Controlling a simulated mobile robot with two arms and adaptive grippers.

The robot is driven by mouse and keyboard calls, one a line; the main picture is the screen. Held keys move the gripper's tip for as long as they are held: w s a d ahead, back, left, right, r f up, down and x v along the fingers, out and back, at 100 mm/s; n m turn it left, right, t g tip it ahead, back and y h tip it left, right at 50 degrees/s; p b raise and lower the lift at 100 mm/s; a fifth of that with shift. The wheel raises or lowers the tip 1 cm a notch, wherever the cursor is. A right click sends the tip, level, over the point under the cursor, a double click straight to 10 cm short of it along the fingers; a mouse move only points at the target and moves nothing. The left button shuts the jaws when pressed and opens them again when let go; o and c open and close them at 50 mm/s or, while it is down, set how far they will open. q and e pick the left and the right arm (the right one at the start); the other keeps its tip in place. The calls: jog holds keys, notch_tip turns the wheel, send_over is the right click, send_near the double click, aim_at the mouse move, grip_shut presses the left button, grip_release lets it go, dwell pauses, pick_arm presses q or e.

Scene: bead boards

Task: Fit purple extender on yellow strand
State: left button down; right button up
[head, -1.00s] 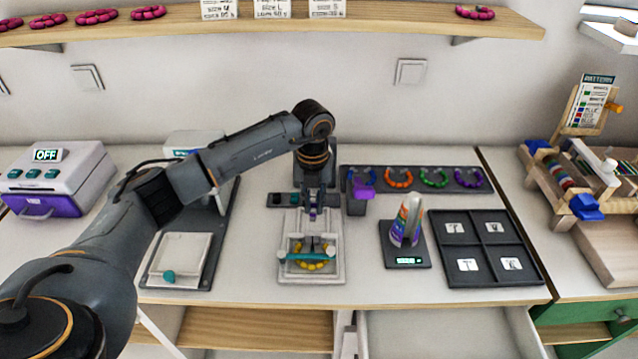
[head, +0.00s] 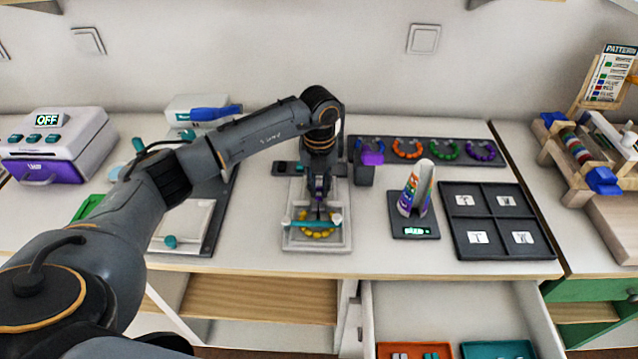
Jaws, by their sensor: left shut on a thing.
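The yellow strand (head: 318,233) lies curved in a white fixture (head: 291,241) on the counter, under a teal bar (head: 302,224) that hides part of it. My left gripper (head: 319,201) reaches down over the fixture, just behind the bar and close above the strand. It is shut on a small purple piece, apparently the purple extender (head: 318,203), mostly hidden by the fingers. I cannot tell whether the piece touches the strand. My right gripper is not in view.
A dark box with a purple top (head: 372,158) stands right of my gripper, before a rack of coloured strands (head: 470,146). A cone on a scale (head: 414,229) and a four-part tray (head: 487,254) stand further right. An open drawer (head: 455,300) is below.

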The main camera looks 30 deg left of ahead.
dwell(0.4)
pick_arm(q)
jog(key=c, duration=0.9)
grip_release()
jog(key=shift+c, duration=0.2)
jog(key=shift+r+p, duration=2.5)
jog(key=shift+r, duration=1)
